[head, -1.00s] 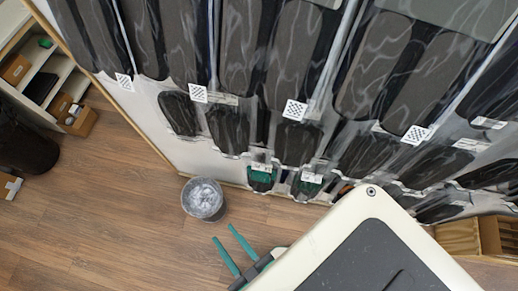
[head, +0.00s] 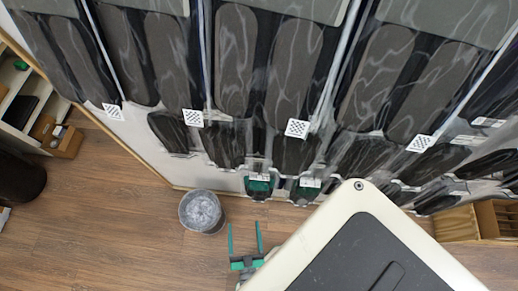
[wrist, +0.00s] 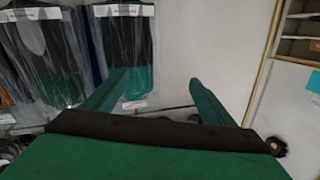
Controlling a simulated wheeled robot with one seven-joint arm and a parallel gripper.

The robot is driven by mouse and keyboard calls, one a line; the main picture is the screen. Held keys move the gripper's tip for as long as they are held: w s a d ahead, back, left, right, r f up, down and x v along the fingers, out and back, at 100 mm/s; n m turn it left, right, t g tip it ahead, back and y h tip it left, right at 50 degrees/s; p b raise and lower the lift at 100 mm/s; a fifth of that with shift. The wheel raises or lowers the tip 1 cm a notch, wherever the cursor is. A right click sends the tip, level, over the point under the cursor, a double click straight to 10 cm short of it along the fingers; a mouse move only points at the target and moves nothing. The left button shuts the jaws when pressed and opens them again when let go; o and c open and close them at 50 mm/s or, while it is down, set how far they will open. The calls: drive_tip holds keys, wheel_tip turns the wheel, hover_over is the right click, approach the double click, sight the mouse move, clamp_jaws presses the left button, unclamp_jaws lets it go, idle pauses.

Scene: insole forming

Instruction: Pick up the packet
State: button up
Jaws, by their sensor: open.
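Clear plastic packets with dark insoles hang in rows on the white wall panel. Two small packets with green ends hang lowest in the head view, a left one (head: 259,186) and a right one (head: 304,190). In the wrist view a black and green packet (wrist: 128,50) hangs just beyond the left finger, with a larger packet (wrist: 45,60) left of it. Which packet is meant I cannot tell. My gripper (head: 244,224) is open and empty, its green fingers pointing towards the panel below the green-ended packets. It also shows in the wrist view (wrist: 158,80).
A grey bucket (head: 202,211) stands on the wooden floor left of my gripper. Shelves with boxes (head: 62,140) stand at the far left, and a cardboard box (head: 497,218) at the right. Floor below the panel is mostly clear.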

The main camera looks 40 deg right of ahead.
drive_tip(key=d+f+m+g+h, duration=0.2)
drive_tip(key=d+f+h, duration=0.1)
drive_tip(key=d+f, duration=0.25)
approach(258, 197)
drive_tip(key=x, duration=0.3)
drive_tip(key=shift+r+x, duration=0.15)
drive_tip(key=shift+x, duration=1.2)
drive_tip(key=shift+r+x, duration=0.15)
drive_tip(key=shift+x, duration=1.2)
drive_tip(key=shift+c, duration=0.7)
drive_tip(key=c, duration=1.1)
